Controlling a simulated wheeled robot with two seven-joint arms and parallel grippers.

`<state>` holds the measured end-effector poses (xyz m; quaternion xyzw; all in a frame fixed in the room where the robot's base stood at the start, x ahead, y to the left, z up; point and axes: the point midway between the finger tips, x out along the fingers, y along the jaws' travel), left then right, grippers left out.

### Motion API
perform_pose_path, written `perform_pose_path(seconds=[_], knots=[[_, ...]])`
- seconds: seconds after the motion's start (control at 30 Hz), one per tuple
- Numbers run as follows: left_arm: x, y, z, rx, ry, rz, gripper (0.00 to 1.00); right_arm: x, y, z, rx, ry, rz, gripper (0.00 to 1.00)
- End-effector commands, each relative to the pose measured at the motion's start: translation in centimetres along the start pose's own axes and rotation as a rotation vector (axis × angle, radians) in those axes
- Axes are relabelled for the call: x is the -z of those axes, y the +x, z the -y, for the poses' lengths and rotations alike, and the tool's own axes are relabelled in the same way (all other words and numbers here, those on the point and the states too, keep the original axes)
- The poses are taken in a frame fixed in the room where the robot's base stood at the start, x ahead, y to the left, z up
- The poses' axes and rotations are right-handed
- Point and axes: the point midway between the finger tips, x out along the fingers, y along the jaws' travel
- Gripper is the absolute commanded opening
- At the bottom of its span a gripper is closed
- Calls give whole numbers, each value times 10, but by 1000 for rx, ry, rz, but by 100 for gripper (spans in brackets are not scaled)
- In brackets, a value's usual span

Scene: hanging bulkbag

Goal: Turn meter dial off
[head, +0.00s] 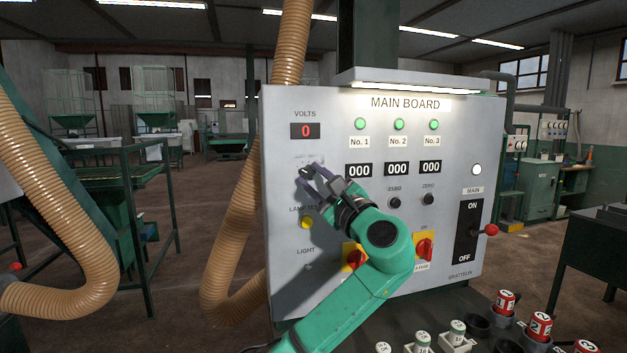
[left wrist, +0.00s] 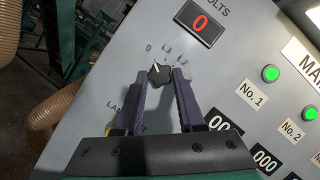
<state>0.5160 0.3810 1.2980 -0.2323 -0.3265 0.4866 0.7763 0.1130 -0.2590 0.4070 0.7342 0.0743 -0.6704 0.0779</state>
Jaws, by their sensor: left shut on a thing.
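The meter dial (left wrist: 158,75) is a small black knob on the grey main board, below the VOLTS display (head: 305,131), which reads a red 0. In the left wrist view, small marks are printed in an arc above the dial. A pale pointer mark on it faces the upper left, roughly toward the mark that looks like a 0. My left gripper (head: 310,174) is shut on the dial, with one dark finger on each side of it. In the head view the gripper mostly hides the dial. My right gripper is not in view.
The board (head: 276,250) also carries a yellow lamp-test button (head: 306,222), red-and-yellow rotary switches, and a main switch with a red ball lever (head: 490,230). A ribbed hose (head: 222,280) hangs left of the board. Numbered red and white pieces stand below it.

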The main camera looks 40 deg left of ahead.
Motion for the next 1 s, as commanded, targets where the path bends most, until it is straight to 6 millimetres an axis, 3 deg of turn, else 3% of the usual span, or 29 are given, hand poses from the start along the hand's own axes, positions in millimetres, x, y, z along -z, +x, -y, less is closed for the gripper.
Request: perform_pose_path(seconds=[0.33,0.37,0.4,0.43,0.77,0.87,1.0], knots=[[1,0,-1,-3,-4,-2,0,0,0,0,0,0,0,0],[1,0,-1,-3,-4,-2,50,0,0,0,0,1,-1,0],[1,0,-1,-3,-3,-2,65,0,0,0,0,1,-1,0],[1,0,-1,-2,-3,-2,68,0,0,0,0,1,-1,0],[1,-3,0,0,-3,-1,68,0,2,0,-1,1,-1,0],[2,-16,-1,2,-4,-1,68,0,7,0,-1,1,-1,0],[4,-54,-2,3,-6,-5,68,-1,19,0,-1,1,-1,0]])
